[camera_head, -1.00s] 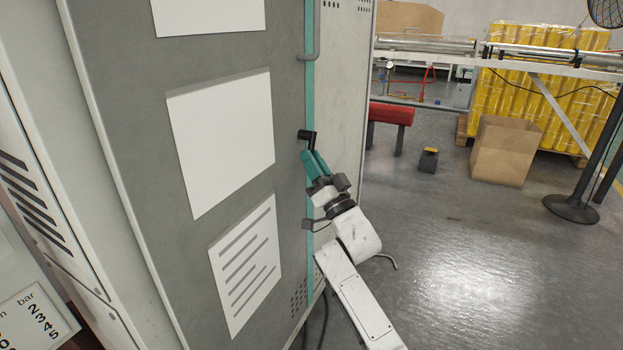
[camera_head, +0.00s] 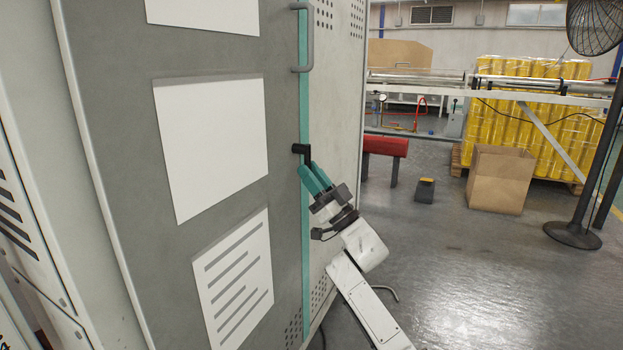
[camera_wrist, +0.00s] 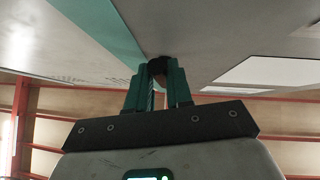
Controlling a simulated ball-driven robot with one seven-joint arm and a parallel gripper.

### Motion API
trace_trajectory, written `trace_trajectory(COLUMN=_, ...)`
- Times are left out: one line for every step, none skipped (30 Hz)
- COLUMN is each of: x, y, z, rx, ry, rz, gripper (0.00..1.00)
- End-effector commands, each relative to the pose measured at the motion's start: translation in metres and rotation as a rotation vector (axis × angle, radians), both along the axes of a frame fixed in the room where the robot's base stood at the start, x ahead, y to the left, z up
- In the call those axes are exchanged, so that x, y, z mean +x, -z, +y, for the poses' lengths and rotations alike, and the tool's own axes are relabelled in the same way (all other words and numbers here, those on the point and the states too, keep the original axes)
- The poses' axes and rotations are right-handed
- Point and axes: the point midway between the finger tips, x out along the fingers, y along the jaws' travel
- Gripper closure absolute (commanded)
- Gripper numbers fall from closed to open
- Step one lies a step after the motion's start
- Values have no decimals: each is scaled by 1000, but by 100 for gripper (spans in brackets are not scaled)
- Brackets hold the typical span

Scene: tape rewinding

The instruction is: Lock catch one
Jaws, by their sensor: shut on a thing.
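A small black catch (camera_head: 301,149) sits on the teal edge strip of a tall grey cabinet door (camera_head: 284,200). My gripper (camera_head: 311,170) has teal fingers and reaches up to the catch from below right. The fingers are shut on the catch, around its lower part. In the wrist view the dark catch (camera_wrist: 158,66) shows between the tips of the fingers, against the underside of the panel. Much of the catch is hidden by the fingers, so its exact turn is hard to see.
A grey handle (camera_head: 303,40) is above the catch on the same edge. White sheets (camera_head: 210,140) are on the door. A red bench (camera_head: 385,147), a cardboard box (camera_head: 498,178) and a black stand (camera_head: 573,235) are to the right. The floor between is open.

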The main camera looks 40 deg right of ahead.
Motion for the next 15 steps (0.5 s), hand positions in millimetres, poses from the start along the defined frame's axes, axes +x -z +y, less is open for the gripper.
trace_trajectory(x=1, y=0, z=0, rx=0, ry=2, rz=3, gripper=100)
trace_trajectory(x=1, y=0, z=0, rx=0, ry=2, rz=3, gripper=100)
trace_trajectory(x=1, y=0, z=0, rx=0, ry=2, rz=3, gripper=100)
trace_trajectory(x=1, y=0, z=0, rx=0, ry=2, rz=3, gripper=100)
trace_trajectory(x=1, y=0, z=0, rx=0, ry=2, rz=3, gripper=100)
trace_trajectory(x=1, y=0, z=0, rx=1, ry=3, rz=3, gripper=100)
trace_trajectory(x=1, y=0, z=0, rx=1, ry=3, rz=3, gripper=79)
trace_trajectory(x=1, y=0, z=0, rx=1, ry=3, rz=3, gripper=76)
trace_trajectory(x=1, y=0, z=0, rx=0, ry=2, rz=3, gripper=72)
trace_trajectory(x=1, y=0, z=0, rx=0, ry=2, rz=3, gripper=69)
trace_trajectory(x=1, y=0, z=0, rx=0, ry=2, rz=3, gripper=66)
trace_trajectory(x=1, y=0, z=0, rx=0, ry=2, rz=2, gripper=62)
trace_trajectory(x=0, y=0, z=0, rx=0, ry=2, rz=2, gripper=60)
trace_trajectory(x=0, y=0, z=0, rx=0, ry=2, rz=2, gripper=58)
trace_trajectory(x=0, y=0, z=0, rx=0, ry=2, rz=2, gripper=58)
